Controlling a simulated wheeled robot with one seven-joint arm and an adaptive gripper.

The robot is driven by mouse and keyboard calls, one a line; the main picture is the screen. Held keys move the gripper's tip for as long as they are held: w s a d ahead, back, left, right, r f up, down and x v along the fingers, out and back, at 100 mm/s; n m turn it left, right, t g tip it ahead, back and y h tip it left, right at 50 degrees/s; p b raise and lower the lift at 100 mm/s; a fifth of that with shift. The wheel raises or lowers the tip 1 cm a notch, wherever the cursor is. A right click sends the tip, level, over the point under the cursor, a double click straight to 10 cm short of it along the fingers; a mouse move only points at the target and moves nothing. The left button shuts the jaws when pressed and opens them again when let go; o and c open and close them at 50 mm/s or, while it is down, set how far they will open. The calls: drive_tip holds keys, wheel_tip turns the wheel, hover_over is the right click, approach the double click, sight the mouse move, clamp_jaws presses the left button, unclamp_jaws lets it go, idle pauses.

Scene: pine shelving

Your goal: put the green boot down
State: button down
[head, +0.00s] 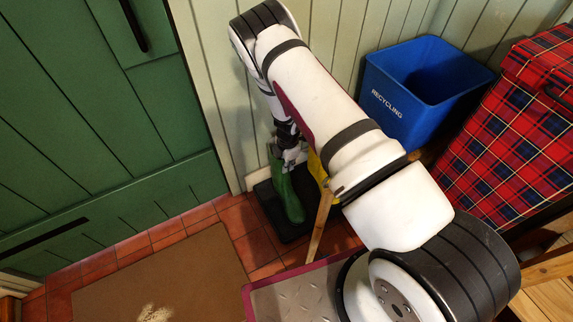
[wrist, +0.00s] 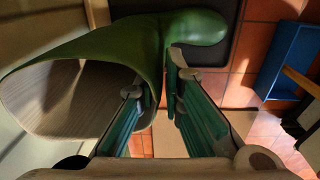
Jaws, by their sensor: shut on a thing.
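The green boot (head: 285,190) hangs or stands upright over a black tray (head: 264,205) in the head view, toe toward the front. I cannot tell whether its sole touches the tray. My gripper (head: 290,150) is at the boot's top, partly hidden by my arm. In the wrist view the boot (wrist: 110,45) shows its open top at left and its toe at upper right. My gripper (wrist: 160,82) is shut on the wall of the boot's top, one finger inside the opening and one outside. The tray's dark surface (wrist: 262,12) shows beyond the toe.
A green door (head: 90,120) is at left, with a brown doormat (head: 165,275) before it. A yellow thing (head: 317,168) and a wooden leg (head: 321,225) stand right of the boot. A blue recycling bin (head: 420,85) and red tartan bag (head: 520,120) are at right.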

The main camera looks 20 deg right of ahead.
drive_tip(key=shift+f, duration=0.1)
drive_tip(key=c, duration=1.7)
unclamp_jaws()
wheel_tip(320, 180, up, 12)
drive_tip(key=p, duration=0.5)
drive_tip(key=shift+s, duration=0.3)
